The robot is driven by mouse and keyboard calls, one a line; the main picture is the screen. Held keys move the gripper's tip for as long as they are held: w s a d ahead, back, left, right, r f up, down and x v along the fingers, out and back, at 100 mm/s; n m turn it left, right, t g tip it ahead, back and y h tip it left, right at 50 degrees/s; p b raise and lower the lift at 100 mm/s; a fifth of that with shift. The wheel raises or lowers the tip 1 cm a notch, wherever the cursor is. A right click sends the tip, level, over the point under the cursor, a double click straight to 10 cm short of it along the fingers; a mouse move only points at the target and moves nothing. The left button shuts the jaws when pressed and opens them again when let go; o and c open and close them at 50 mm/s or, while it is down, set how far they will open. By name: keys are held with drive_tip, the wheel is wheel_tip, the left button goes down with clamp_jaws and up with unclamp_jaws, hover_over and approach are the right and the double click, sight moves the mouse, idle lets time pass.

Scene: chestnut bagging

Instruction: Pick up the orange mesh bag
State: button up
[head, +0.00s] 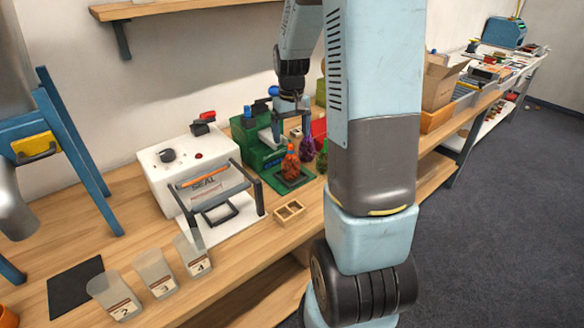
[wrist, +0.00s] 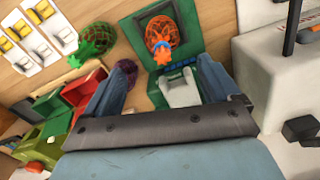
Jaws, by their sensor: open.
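The orange mesh bag (head: 290,163) stands on a dark green square base (head: 277,188) on the bench, to the right of the white sealing machine. In the wrist view the orange bag (wrist: 161,34) shows at the top middle, with a blue piece at its gathered end. My gripper (wrist: 164,72) is open, its two fingers spread, and the bag lies beyond the fingertips, apart from them. In the head view my gripper hangs behind and above the bag, partly hidden by the machinery there. A grey-white block (wrist: 180,90) shows between the fingers.
A purple mesh bag (wrist: 126,70) lies close to the left finger, and a green mesh bag (wrist: 95,40) is farther left. The white sealing machine (head: 193,170) stands left of the orange bag. A small wooden tray (head: 289,211) and several plastic cups (head: 154,272) are nearer the front.

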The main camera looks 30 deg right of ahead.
sight(291, 155)
wheel_tip(291, 155, down, 4)
drive_tip(key=shift+r, duration=0.2)
drive_tip(key=shift+s+a+f, duration=0.1)
drive_tip(key=shift+f, duration=1.2)
drive_tip(key=shift+s+a+f, duration=0.1)
drive_tip(key=shift+f, duration=1.2)
drive_tip(key=c, duration=1.2)
drive_tip(key=shift+r, duration=0.15)
